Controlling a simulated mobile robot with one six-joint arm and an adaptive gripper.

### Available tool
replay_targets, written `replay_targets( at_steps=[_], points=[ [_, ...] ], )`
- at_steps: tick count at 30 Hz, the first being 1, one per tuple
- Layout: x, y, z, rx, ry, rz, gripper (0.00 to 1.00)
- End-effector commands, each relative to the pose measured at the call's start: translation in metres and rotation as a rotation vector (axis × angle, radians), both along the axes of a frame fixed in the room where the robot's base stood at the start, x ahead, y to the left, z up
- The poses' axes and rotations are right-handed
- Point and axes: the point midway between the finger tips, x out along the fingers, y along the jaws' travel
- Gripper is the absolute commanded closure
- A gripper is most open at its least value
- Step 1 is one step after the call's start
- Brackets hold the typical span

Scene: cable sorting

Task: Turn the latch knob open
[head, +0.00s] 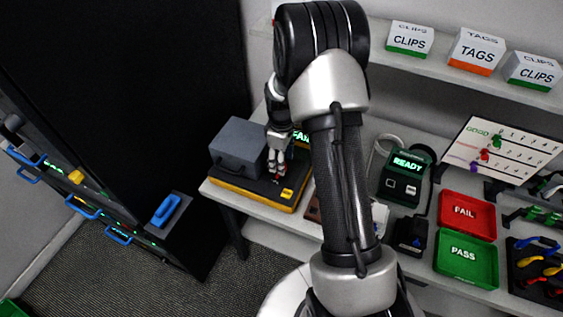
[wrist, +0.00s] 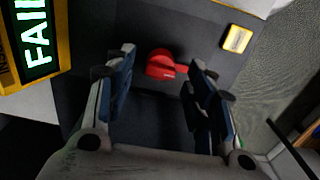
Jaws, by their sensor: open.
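The red latch knob (wrist: 160,65) sits on a dark panel and shows between my fingertips in the wrist view. A short red handle points from its round body toward the right finger. My gripper (wrist: 163,70) is open, with one blue-padded finger on each side of the knob. The right fingertip is close to the handle; I cannot tell if they touch. In the head view my gripper (head: 277,173) is pointed down at the yellow-edged fixture (head: 260,199), beside its grey box (head: 238,142). The knob is mostly hidden there.
A lit display reading FAIL (wrist: 37,35) stands close by in the wrist view. A yellow button (wrist: 236,39) is on the panel. A READY tester (head: 405,178), a red FAIL tray (head: 466,213) and a green PASS tray (head: 467,261) are on the bench to the right.

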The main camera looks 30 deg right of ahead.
Motion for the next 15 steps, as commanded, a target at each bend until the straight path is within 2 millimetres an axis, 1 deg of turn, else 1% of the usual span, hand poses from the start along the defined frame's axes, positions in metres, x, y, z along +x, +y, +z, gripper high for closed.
replay_targets(
  at_steps=[1,3,9,12,15],
  points=[
    [0.001,0.000,0.012,-0.002,-0.005,0.000,0.51],
    [0.002,0.000,0.027,-0.002,-0.007,0.000,0.51],
    [0.001,0.000,0.069,-0.001,-0.005,0.000,0.51],
    [0.001,0.000,0.084,-0.001,-0.003,0.000,0.51],
    [0.000,0.000,0.094,-0.001,-0.002,0.000,0.51]
  ],
)
